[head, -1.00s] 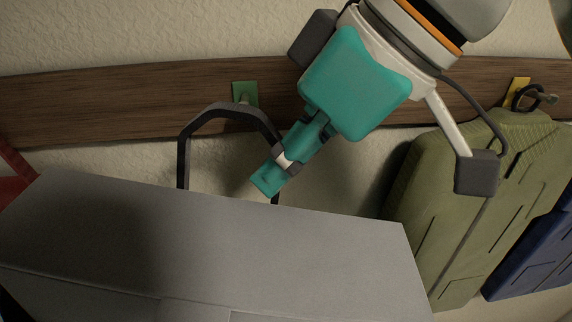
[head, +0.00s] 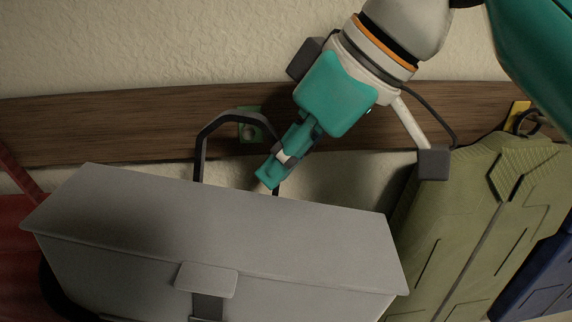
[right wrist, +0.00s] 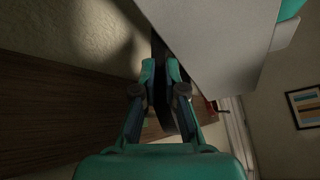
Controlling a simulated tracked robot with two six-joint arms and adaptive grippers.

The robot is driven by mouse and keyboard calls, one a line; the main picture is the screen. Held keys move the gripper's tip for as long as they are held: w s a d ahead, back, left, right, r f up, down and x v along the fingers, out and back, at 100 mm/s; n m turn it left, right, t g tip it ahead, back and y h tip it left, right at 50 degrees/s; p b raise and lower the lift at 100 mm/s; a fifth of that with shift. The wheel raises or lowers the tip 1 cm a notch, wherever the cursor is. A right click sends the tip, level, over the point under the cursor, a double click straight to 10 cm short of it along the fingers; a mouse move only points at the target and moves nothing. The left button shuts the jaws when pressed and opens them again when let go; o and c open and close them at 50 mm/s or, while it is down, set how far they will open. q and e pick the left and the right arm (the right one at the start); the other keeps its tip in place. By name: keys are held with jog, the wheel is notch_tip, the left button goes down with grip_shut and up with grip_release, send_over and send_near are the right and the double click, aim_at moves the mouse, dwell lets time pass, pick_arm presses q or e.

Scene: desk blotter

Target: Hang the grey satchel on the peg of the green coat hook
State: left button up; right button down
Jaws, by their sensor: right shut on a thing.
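The grey satchel (head: 215,225) hangs in the lower middle of the head view, its lid and front showing. Its dark loop handle (head: 203,150) stands up above the lid. My right gripper (head: 269,176) is shut on the right side of the handle. The green coat hook (head: 250,114) is on the wooden rail, partly covered by the top of the handle. Its peg shows just under the handle's top bar in the picture; I cannot tell whether it passes through the loop. In the right wrist view the fingers (right wrist: 160,75) hold the dark handle beside the satchel (right wrist: 215,40). My left gripper is not in view.
The wooden rail (head: 100,127) runs across the wall. An olive bag (head: 470,220) hangs at the right from a yellow hook (head: 517,114), with a blue bag (head: 540,270) beyond it. A red bag (head: 18,240) is at the left, close to the satchel.

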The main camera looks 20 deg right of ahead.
jog(key=shift+w+d+f, duration=0.15)
jog(key=shift+w, duration=0.4)
jog(key=shift+w+d+f, duration=0.15)
jog(key=shift+w+f, duration=0.05)
jog(key=shift+w, duration=0.35)
jog(key=shift+w+d+f, duration=0.15)
jog(key=shift+w, duration=0.4)
